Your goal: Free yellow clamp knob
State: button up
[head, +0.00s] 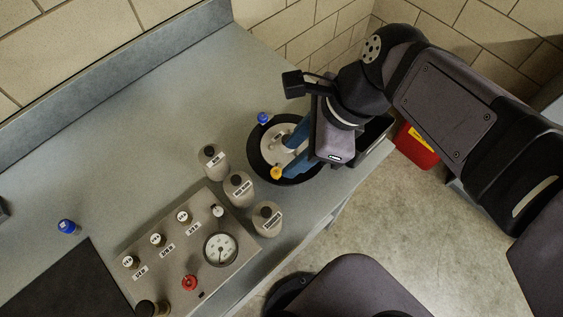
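The yellow clamp knob (277,173) sits at the front edge of a round black vessel (255,165) with a pale lid (273,150). A blue knob (263,118) sits on the opposite edge of the vessel. My gripper (285,156) is over the vessel from the right, its two blue fingers spread apart with the lid showing between them. The lower finger's tip is close beside the yellow knob; I cannot tell if they touch. My gripper body hides the right part of the vessel.
Several grey bottles with dark caps (238,182) stand left of the vessel. A control panel (195,260) with a gauge (220,249) and red knob (189,283) is at the front. Another blue knob (66,226) lies at left. The counter (140,150) behind is clear. A red bin (417,147) stands at right.

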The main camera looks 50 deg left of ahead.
aim_at(277, 171)
jog(key=shift+x, duration=3.35)
grip_shut()
